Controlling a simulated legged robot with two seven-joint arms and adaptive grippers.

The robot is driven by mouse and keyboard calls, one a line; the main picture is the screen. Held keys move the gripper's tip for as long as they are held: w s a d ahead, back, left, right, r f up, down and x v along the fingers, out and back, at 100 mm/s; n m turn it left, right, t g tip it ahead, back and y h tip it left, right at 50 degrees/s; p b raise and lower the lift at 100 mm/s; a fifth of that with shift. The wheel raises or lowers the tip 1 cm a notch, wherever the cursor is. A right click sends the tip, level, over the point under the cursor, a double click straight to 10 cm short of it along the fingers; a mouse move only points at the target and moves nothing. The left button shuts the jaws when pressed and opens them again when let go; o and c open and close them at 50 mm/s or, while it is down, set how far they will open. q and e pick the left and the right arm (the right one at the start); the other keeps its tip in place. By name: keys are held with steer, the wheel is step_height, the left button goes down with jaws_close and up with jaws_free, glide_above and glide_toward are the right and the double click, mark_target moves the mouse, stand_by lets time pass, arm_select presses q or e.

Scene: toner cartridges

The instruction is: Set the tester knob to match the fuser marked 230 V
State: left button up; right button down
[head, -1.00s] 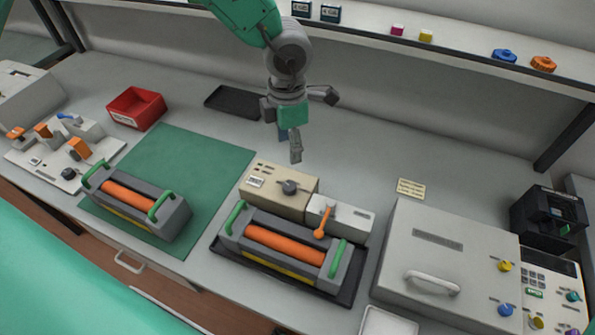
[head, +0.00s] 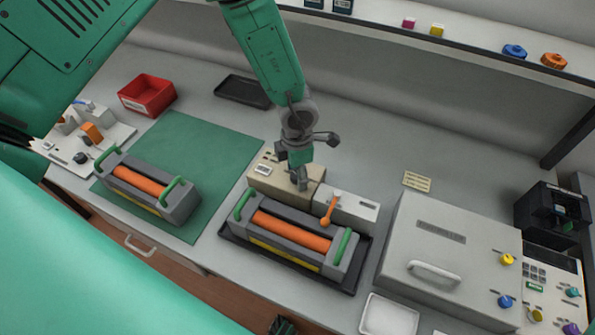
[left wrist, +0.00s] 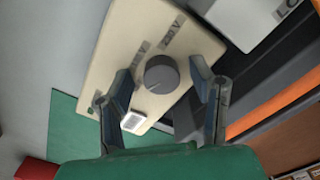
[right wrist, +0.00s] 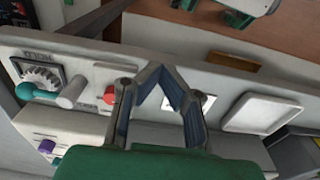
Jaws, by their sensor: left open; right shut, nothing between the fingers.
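The tester is a beige box (head: 262,184) behind the nearer-right fuser. In the left wrist view its round grey knob (left wrist: 161,74) sits on the beige face, beside printed voltage labels (left wrist: 172,32) too blurred to read surely. My left gripper (head: 302,182) is over the tester, open, with its fingers (left wrist: 163,88) on either side of the knob; contact cannot be told. One fuser with an orange roller (head: 292,232) lies in a black tray; another fuser (head: 142,182) lies on the green mat. No voltage mark is readable on either. My right gripper (right wrist: 160,75) is shut and empty.
A white unit with an orange lever (head: 355,208) adjoins the tester. A large grey box (head: 450,250) stands right. A red bin (head: 147,95), black tray (head: 243,90) and green mat (head: 185,145) are left. The back counter is mostly clear.

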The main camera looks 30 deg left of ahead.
arm_select(q)
steer(key=shift+c, duration=0.5)
jaws_close()
steer(key=c, duration=1)
jaws_free()
steer(key=shift+c, duration=0.2)
